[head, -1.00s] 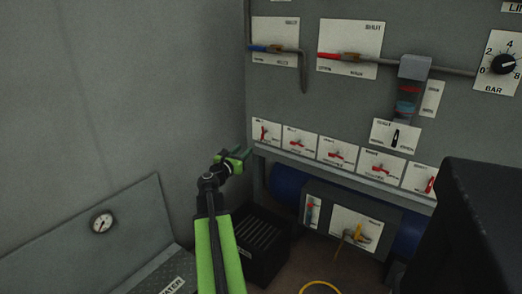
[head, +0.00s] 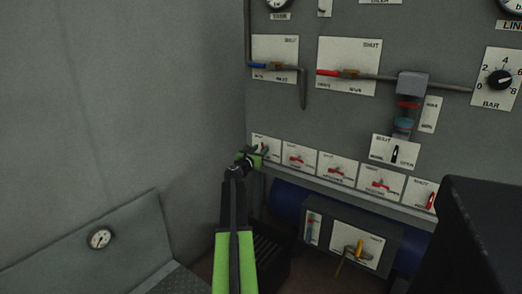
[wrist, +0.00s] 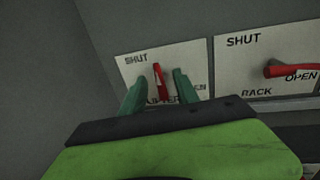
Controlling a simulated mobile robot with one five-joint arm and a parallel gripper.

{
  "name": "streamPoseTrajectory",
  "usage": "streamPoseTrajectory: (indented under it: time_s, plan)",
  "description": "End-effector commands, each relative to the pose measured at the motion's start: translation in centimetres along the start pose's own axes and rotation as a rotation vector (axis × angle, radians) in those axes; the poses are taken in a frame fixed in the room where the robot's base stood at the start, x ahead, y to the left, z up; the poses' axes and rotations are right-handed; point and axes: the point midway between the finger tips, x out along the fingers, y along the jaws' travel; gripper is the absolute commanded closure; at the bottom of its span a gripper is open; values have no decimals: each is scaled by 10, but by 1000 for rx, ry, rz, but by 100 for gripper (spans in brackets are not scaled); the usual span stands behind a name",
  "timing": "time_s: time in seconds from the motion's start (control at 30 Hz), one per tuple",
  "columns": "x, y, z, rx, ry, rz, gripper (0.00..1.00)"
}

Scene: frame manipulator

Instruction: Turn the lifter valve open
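The lifter valve has a red handle (wrist: 160,80) on a white plate (wrist: 196,58) marked SHUT at the upper left; the label below is partly hidden by my gripper. In the wrist view the handle stands nearly upright, tilted slightly. My gripper (wrist: 156,90) is open, its two green fingers on either side of the handle, with gaps between. In the head view my gripper (head: 253,157) is at the leftmost plate (head: 266,142) of the lower row and covers most of its handle.
A neighbouring plate marked RACK (wrist: 262,50) with a red handle (wrist: 290,70) is close on the right. More red-handled valves continue along the row. A ledge (head: 340,193) runs below. A grey wall (head: 120,100) is on the left.

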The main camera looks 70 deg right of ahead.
Motion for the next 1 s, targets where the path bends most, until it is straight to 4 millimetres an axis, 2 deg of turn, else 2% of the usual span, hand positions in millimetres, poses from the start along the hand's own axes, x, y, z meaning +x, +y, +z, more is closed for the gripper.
streamPoseTrajectory:
  time_s: [0.1,0.37,0.63,0.83,0.87,1.0]
  plan:
    - [7,0,0,0,0,0,63]
    - [7,0,0,0,0,0,64]
    - [7,0,0,0,0,0,100]
    - [7,-1,0,0,0,-2,100]
    - [15,-1,0,0,0,-4,100]
    - [8,0,0,9,-1,-2,100]
